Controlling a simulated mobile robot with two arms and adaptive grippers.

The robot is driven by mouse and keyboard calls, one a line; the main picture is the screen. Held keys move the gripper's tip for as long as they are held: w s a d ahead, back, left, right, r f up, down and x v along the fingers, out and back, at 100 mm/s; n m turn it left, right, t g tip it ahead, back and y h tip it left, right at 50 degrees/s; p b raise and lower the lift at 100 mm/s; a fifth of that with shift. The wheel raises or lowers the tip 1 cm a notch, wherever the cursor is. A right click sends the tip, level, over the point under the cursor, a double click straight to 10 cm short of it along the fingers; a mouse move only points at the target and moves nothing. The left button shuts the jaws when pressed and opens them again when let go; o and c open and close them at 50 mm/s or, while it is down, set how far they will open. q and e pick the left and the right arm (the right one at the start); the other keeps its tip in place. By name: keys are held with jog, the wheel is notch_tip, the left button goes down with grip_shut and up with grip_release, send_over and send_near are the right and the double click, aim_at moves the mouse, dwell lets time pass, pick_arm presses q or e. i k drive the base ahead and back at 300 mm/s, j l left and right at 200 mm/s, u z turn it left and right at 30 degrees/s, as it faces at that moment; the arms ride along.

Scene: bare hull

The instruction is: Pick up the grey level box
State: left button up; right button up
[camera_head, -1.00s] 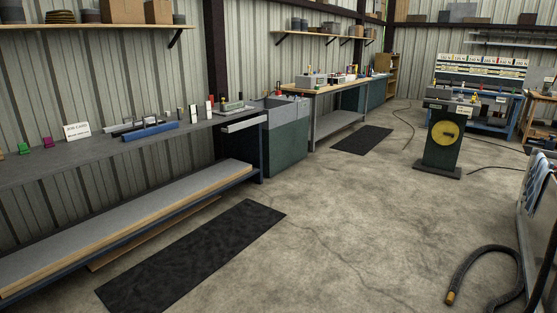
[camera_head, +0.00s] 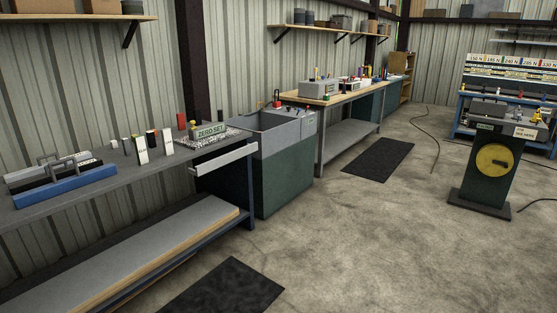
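On the near dark workbench at left, a group of long low boxes lies side by side. A blue one (camera_head: 65,184) is in front, with dark and grey ones (camera_head: 48,172) behind it and handle-like loops above them. A grey box (camera_head: 318,87) stands on the wooden-topped bench farther back. I cannot tell for certain which of these is the grey level box. Neither of my grippers is in view.
A green and grey sink-like cabinet (camera_head: 283,178) stands past the near workbench (camera_head: 110,190). A dark pedestal with a yellow disc (camera_head: 494,158) is at right. Black mats (camera_head: 222,292) lie on the floor. The concrete floor in the middle (camera_head: 370,240) is clear.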

aim_at(207, 131)
jog(key=i, duration=2.75)
jog(key=i+l+u, duration=0.1)
jog(key=i+u, duration=0.2)
jog(key=i, duration=0.15)
jog(key=i+l+u, duration=0.15)
jog(key=i+u, duration=0.15)
jog(key=i, duration=0.2)
jog(key=i+l+u, duration=0.3)
jog(key=i, duration=0.15)
